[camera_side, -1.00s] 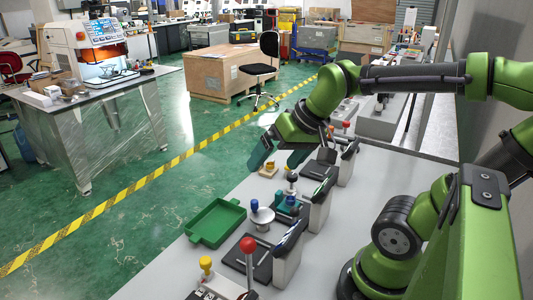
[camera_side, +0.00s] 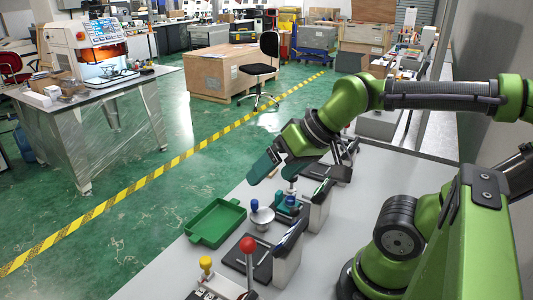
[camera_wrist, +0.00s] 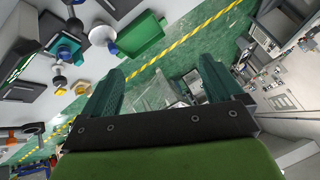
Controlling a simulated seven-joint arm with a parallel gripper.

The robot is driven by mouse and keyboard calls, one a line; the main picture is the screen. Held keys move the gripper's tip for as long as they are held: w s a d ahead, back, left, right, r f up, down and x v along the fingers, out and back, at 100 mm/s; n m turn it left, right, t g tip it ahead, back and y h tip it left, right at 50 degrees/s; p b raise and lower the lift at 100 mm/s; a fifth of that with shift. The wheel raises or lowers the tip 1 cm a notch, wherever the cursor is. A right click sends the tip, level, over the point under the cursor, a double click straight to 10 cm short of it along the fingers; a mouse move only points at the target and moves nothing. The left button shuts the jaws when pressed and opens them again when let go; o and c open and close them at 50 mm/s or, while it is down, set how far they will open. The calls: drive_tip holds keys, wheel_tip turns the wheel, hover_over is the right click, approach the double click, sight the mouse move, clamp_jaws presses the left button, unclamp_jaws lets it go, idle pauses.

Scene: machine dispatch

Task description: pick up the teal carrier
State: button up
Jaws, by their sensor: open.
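The teal carrier (camera_side: 286,207) is a small teal piece on the light table in the side view, just right of a white round part. It also shows in the wrist view (camera_wrist: 66,48), at upper left. My gripper (camera_side: 274,174) is open, with two dark teal fingers tilted down and left. It is above and behind the carrier in the side view, apart from it. In the wrist view my gripper (camera_wrist: 160,72) has nothing between its fingers but distant floor. The carrier's far side is partly hidden by its neighbours.
A green tray (camera_side: 216,222) lies left of the carrier. Grey stands (camera_side: 287,262) line the right. A red-knobbed lever (camera_side: 248,245) and yellow knob (camera_side: 206,262) are in front.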

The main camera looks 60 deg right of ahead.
drive_tip(key=w+d+f+m+g+h, duration=0.1)
drive_tip(key=w+d+f+g, duration=0.15)
drive_tip(key=d, duration=0.25)
drive_tip(key=w+d+f+g+h, duration=0.1)
drive_tip(key=w+d, duration=0.3)
drive_tip(key=d, duration=0.1)
drive_tip(key=n+g, duration=0.4)
drive_tip(key=n, duration=0.1)
hover_over(279, 192)
wheel_tip(279, 192, down, 13)
drive_tip(key=shift+s+d+r, duration=0.1)
drive_tip(key=shift+s, duration=0.05)
drive_tip(key=shift+f, duration=3.15)
drive_tip(key=shift+c, duration=0.2)
